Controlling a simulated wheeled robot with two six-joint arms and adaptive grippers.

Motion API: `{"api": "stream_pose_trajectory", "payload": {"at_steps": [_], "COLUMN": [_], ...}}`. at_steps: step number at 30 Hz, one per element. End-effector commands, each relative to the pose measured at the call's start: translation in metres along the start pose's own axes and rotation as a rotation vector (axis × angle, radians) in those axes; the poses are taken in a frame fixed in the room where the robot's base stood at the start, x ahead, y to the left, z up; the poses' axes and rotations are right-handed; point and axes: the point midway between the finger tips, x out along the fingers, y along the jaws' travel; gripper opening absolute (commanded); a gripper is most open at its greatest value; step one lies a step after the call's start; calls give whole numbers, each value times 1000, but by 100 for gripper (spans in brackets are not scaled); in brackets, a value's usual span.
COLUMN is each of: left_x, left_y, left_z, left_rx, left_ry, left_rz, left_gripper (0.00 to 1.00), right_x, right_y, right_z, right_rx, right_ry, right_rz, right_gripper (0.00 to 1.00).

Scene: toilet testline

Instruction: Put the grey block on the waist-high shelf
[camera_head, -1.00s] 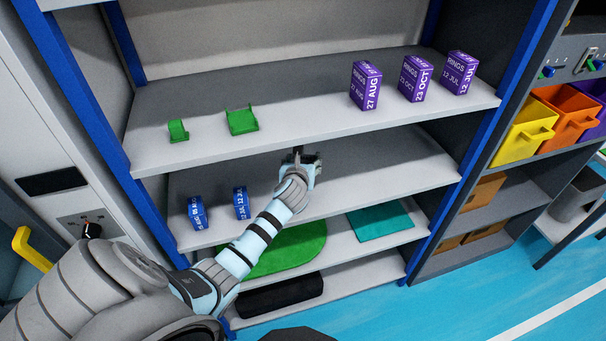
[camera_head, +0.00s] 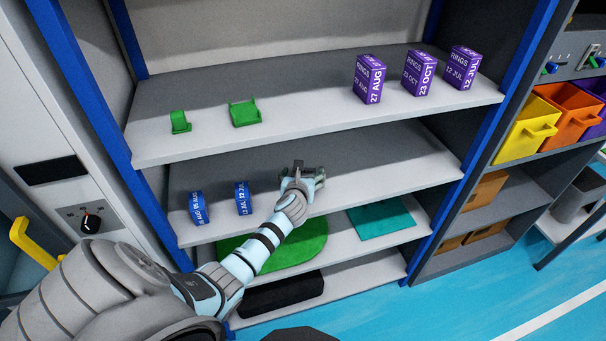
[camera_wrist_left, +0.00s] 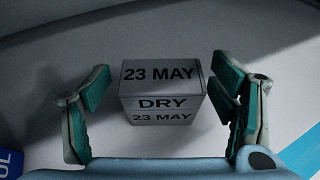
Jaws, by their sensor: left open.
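The grey block (camera_wrist_left: 160,92), labelled "23 MAY" and "DRY", stands on a pale shelf surface in the left wrist view. My left gripper (camera_wrist_left: 161,85) is open, with one finger on each side of the block and a visible gap on both sides. In the head view my left gripper (camera_head: 304,180) is over the shelf (camera_head: 400,172) below the one with the purple boxes. The block is hard to make out there, largely hidden by the gripper. My right gripper is not in view.
Two blue boxes (camera_head: 242,199) stand left of my gripper on the same shelf. The shelf above holds purple boxes (camera_head: 418,74) and green brackets (camera_head: 244,112). Green (camera_head: 300,247) and teal mats (camera_head: 381,221) lie below. Free room lies right of my gripper.

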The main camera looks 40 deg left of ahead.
Motion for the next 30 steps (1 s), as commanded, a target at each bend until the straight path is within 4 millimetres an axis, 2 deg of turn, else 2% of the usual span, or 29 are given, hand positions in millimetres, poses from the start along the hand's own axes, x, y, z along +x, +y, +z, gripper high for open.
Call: {"api": "stream_pose_trajectory", "payload": {"at_steps": [4,7,12,18,22,30], "left_x": [-4,-19,-65,-110,-120,-121], "left_y": [0,0,0,0,0,-2], "left_z": [1,2,4,0,0,-1], "left_rx": [0,1,-1,0,-1,-41], "left_ry": [-1,0,1,0,-1,0], "left_rz": [-1,-1,-1,0,1,-11], "left_gripper": [78,78,78,78,78,78], "right_x": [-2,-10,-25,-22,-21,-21], "right_y": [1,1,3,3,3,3], "right_z": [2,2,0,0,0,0], "right_rx": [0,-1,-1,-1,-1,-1], "right_ry": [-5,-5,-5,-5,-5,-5], "right_rz": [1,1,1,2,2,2], "right_gripper": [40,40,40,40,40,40]}}
